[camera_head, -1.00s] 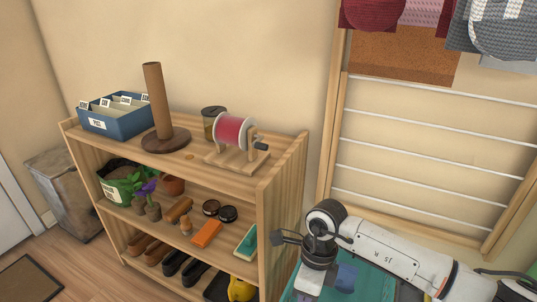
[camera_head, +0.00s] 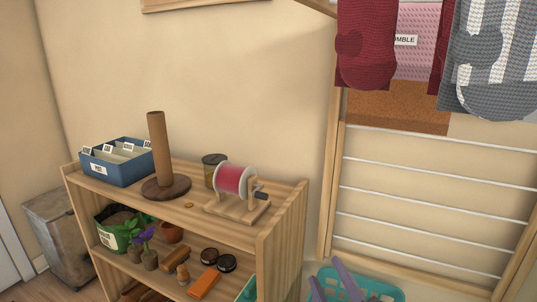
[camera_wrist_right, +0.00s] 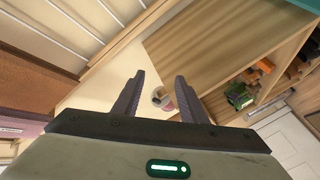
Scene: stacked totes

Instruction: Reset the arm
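My right gripper (camera_head: 325,269) shows at the bottom edge of the head view as two purple-grey fingers pointing up in front of a teal basket. In the right wrist view its two fingers (camera_wrist_right: 159,75) are spread apart with nothing held between them. A pink thread spool (camera_wrist_right: 167,100) appears beyond the fingertips there, apart from them. The rest of my right arm is below the head view. My left gripper is in neither view.
A wooden shelf (camera_head: 287,215) stands in the middle, holding a blue file box (camera_head: 118,172), a brown post (camera_head: 160,148) and the spool (camera_head: 235,181). The teal basket (camera_head: 378,287) is right of it. Knitted pieces (camera_head: 367,45) hang above a wall rack (camera_head: 425,194).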

